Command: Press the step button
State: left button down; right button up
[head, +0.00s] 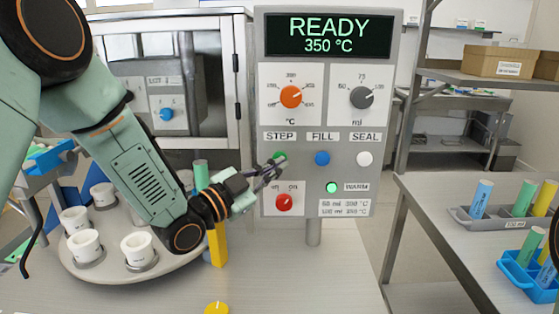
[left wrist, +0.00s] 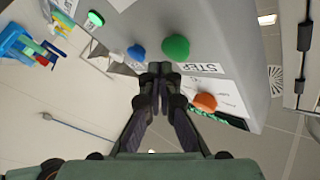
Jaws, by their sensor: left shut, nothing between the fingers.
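The grey control panel (head: 330,205) stands upright in the middle of the head view, its display reading READY 350 °C. The green step button (head: 279,155) sits under the STEP label, partly covered by my left gripper's fingertips. My left gripper (head: 276,166) comes in from the left, shut and empty, with its tips at the button. In the left wrist view the green step button (left wrist: 176,47) shows just beyond and right of the closed fingertips (left wrist: 160,70). Whether they touch cannot be told. My right gripper is not in view.
A blue fill button (head: 322,158) and a white seal button (head: 364,158) are right of the step button. A red knob (head: 284,202) lies below, an orange dial (head: 291,97) above. A round turntable (head: 110,271) with white cups stands left; a side table (head: 440,200) right.

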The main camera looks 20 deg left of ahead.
pick_arm(q)
jog(key=shift+w, duration=0.3)
jog(key=shift+w+a, duration=0.2)
jog(key=shift+w, duration=0.3)
dwell(1.1)
jog(key=shift+s, duration=0.1)
jog(key=shift+s+d, duration=0.25)
jog(key=shift+s, duration=0.6)
jog(key=shift+s+d, duration=0.25)
jog(key=shift+s, duration=0.55)
jog(key=shift+s+d, duration=0.2)
jog(key=shift+s, duration=0.6)
jog(key=shift+s+d, duration=0.25)
jog(key=shift+s, duration=0.55)
